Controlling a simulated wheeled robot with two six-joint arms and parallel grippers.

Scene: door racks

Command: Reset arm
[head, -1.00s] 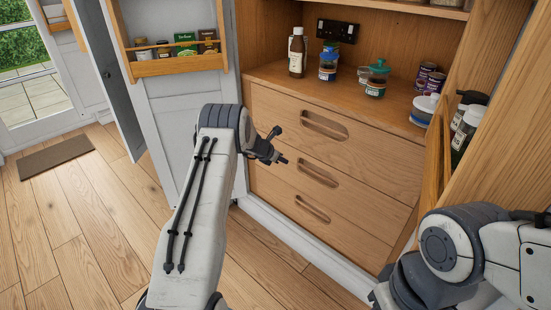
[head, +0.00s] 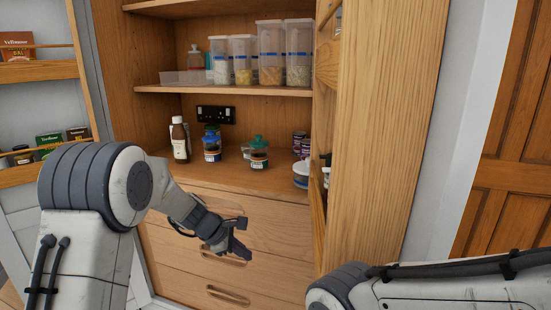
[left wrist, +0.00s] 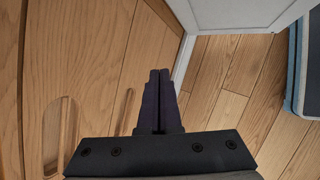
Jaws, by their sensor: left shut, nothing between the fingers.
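My left gripper (head: 240,250) is in front of the wooden drawers (head: 260,212) of the cupboard in the head view. In the left wrist view its two dark fingers (left wrist: 159,78) are together with nothing between them. The fingers point past the drawer fronts (left wrist: 75,60) toward the floor. My right arm (head: 430,290) reaches in at the lower right of the head view, but its gripper is outside the picture.
A brown bottle (head: 181,140) and jars, one a teal-lidded jar (head: 259,155), stand on the counter. Clear containers (head: 270,55) line the shelf above. A door rack (head: 40,72) hangs at left. A wooden upright (head: 375,140) stands at right. Wooden floor (left wrist: 225,70) is open below.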

